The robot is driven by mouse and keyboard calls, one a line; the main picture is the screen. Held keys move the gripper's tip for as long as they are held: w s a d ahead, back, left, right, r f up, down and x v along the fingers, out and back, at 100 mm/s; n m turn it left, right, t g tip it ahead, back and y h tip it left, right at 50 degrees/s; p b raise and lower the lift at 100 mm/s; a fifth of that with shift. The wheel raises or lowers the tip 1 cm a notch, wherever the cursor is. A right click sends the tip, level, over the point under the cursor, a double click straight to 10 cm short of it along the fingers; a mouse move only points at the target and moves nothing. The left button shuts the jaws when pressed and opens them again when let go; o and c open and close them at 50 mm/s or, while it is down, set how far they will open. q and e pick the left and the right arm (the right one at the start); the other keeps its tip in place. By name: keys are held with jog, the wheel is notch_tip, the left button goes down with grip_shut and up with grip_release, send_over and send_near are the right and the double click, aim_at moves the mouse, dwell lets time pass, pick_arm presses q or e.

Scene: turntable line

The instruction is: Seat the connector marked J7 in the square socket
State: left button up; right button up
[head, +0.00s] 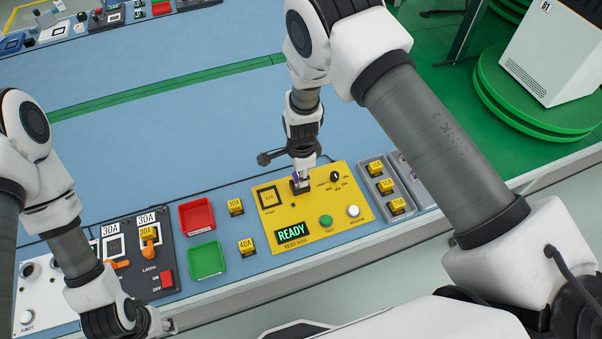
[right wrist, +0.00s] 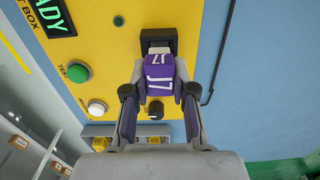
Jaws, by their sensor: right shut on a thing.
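The purple connector (right wrist: 159,82), marked J7, is between the two fingers of my right gripper (right wrist: 160,100), which is shut on it. Its pale front end lies at the black square socket (right wrist: 157,34) on the yellow test box. I cannot tell how far, if at all, it is inside. In the head view my right gripper (head: 301,178) points down over the black socket (head: 300,188) and hides most of the connector. My left gripper (head: 165,325) is low at the left, away from the test box; its fingers are too unclear to judge.
The yellow test box (head: 325,234) shows READY and carries a green button (head: 326,221), a white button (head: 353,211) and a black knob (head: 335,177). Left of it are a red tray (head: 197,215), a green tray (head: 207,260) and yellow blocks (head: 246,246).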

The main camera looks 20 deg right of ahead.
jog(key=shift+f+b, duration=0.65)
jog(key=shift+f, duration=0.15)
jog(key=o, duration=0.9)
jog(key=shift+o, duration=0.2)
jog(key=shift+r, duration=0.1)
notch_tip(320, 180, up, 12)
jog(key=shift+f, duration=0.1)
